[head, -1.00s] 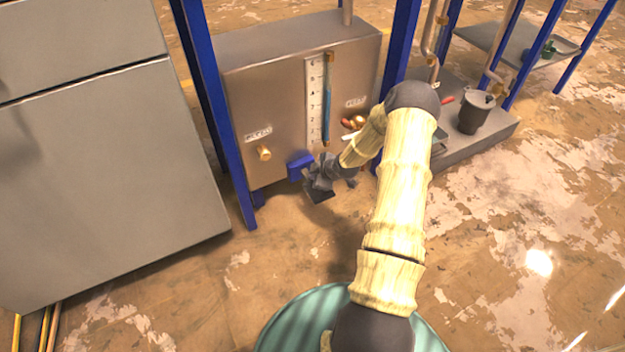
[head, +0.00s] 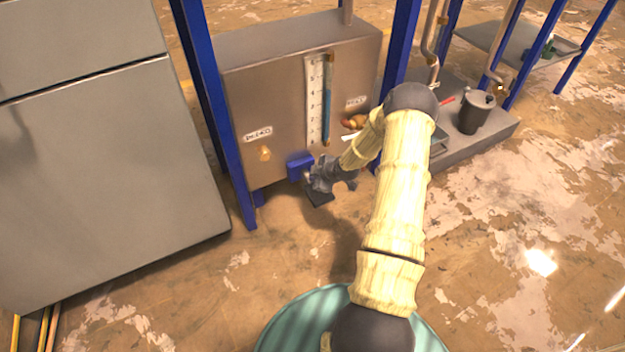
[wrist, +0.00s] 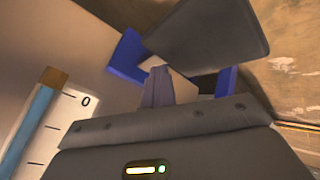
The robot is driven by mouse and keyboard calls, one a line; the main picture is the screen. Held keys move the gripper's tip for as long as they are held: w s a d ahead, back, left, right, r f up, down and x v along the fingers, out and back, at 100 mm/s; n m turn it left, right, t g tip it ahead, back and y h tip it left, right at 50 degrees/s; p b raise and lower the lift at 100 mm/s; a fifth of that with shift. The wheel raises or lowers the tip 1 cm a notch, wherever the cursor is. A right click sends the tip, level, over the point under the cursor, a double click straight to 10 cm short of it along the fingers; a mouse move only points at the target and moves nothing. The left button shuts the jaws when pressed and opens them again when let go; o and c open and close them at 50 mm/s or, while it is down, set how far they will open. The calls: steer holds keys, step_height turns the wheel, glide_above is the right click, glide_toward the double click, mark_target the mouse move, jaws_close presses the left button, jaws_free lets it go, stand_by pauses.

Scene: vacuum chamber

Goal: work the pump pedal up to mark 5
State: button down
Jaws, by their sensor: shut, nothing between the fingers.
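The pump pedal shows as a dark plate (head: 320,199) low at the front of the metal cabinet, beside a blue bracket (head: 300,166). In the wrist view the plate (wrist: 208,38) is large and tilted, with blue bracket parts on both sides. My gripper (head: 314,180) is shut and empty at the pedal. Its fingertips (wrist: 157,72) lie close to the plate's edge; I cannot tell whether they touch it. The gauge scale (head: 315,100) carries a tube with blue liquid (head: 326,115); its exact level is too small to read. The 0 mark (wrist: 86,101) shows in the wrist view.
The cabinet (head: 285,95) has a labelled knob (head: 265,153) at left and a copper-coloured valve (head: 354,122) at right, partly near my arm. Blue posts (head: 213,100) flank it. A grey cabinet (head: 105,170) stands left. A dark bucket (head: 474,113) is at right. The floor in front is open.

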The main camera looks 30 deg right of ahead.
steer(key=shift+s+f+b, duration=0.15)
steer(key=shift+f+b, duration=0.05)
steer(key=shift+f, duration=0.35)
steer(key=shift+s+f+b, duration=0.15)
steer(key=shift+f, duration=0.35)
stand_by(0.9)
steer(key=shift+r, duration=0.1)
steer(key=shift+w+r+p, duration=0.1)
steer(key=shift+r+p, duration=1.5)
steer(key=shift+w+r, duration=0.2)
steer(key=shift+r, duration=0.2)
steer(key=shift+w+r+p, duration=0.2)
steer(key=shift+r+p, duration=1)
steer(key=shift+r, duration=0.1)
steer(key=shift+w+r+p, duration=0.15)
steer(key=shift+r+p, duration=1.05)
steer(key=shift+r, duration=0.05)
